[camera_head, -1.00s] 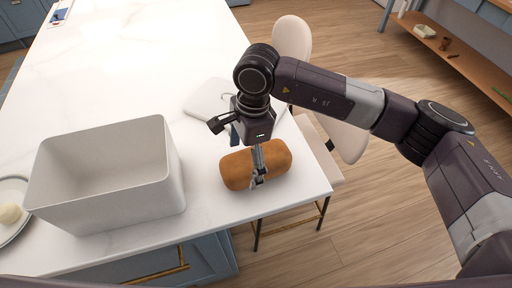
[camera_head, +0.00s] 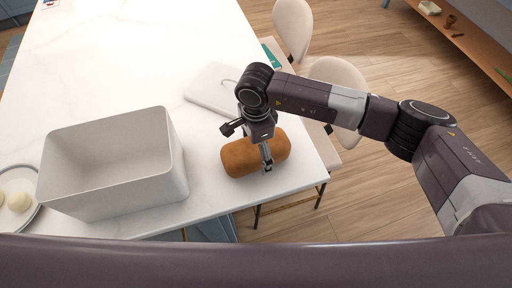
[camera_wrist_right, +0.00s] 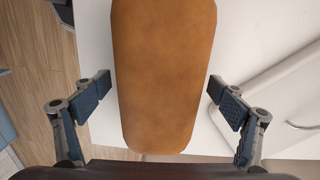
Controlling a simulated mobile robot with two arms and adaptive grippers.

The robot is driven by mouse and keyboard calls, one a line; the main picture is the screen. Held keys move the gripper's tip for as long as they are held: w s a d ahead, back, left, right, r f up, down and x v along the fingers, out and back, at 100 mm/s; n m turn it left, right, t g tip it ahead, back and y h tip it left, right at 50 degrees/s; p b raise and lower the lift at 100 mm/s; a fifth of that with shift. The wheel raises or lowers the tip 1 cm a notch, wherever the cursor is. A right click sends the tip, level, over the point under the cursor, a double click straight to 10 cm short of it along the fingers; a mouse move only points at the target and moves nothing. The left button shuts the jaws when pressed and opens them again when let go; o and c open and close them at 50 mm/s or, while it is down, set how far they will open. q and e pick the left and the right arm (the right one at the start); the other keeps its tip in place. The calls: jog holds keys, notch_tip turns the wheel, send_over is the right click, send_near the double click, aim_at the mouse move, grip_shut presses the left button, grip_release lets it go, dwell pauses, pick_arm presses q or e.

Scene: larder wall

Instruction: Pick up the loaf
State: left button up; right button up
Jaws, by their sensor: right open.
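The loaf (camera_head: 240,157) is a brown, rounded block lying on the white counter near its right front corner. My right gripper (camera_head: 266,160) is directly over the loaf, pointing down, with a finger in front of the loaf's near side. In the right wrist view the loaf (camera_wrist_right: 162,75) lies between the two open fingers of the right gripper (camera_wrist_right: 160,98), with a gap on each side. The fingers do not touch it. My left gripper is not in view.
A large white open bin (camera_head: 115,185) stands left of the loaf. A plate (camera_head: 34,207) with pale round items is at the far left. A white board (camera_head: 207,88) lies behind the loaf. Chairs (camera_head: 293,28) stand along the counter's right side.

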jog(key=c, duration=1.5)
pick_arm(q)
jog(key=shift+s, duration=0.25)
pick_arm(e)
jog(key=shift+c, duration=0.7)
jog(key=shift+w+r, duration=0.1)
